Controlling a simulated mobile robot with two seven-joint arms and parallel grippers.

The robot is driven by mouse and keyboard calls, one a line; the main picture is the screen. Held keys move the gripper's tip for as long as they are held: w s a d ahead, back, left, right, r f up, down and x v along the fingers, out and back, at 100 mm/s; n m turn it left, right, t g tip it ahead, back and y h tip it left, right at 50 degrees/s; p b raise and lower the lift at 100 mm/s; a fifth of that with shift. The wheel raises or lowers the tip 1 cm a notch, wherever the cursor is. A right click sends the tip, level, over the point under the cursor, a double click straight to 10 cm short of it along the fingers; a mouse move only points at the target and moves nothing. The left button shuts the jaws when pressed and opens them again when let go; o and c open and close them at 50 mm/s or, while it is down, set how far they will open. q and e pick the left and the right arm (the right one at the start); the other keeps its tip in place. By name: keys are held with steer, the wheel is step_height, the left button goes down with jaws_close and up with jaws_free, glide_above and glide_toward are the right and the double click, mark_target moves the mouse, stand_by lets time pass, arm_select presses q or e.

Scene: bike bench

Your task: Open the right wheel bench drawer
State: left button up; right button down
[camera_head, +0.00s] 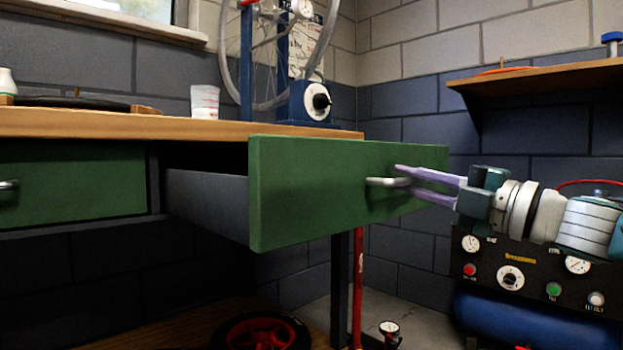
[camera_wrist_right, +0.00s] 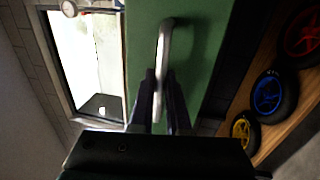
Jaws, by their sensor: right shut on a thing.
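The right wheel bench drawer (camera_head: 300,190) has a green front and stands pulled well out of the bench, its grey side wall (camera_head: 205,200) showing. My right gripper (camera_head: 400,182) comes in from the right and is shut on the drawer's pale bar handle (camera_head: 382,182). In the right wrist view the handle (camera_wrist_right: 166,45) runs between the two fingers (camera_wrist_right: 160,95), in front of the green drawer front (camera_wrist_right: 198,50). The inside of the drawer is mostly hidden. My left gripper is not in view.
The wooden bench top (camera_head: 150,124) holds a cup (camera_head: 204,101) and a wheel stand (camera_head: 310,102). A shut green drawer (camera_head: 80,185) is at left. A compressor (camera_head: 535,285) stands under my right arm. Wheels (camera_head: 262,333) lie on the lower shelf.

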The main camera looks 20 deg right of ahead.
steer(key=c, duration=1.2)
jaws_free()
steer(key=shift+a, duration=0.1)
steer(key=shift+o, duration=0.2)
steer(key=p+v, duration=0.3)
steer(key=v, duration=0.6)
steer(key=shift+s, duration=0.35)
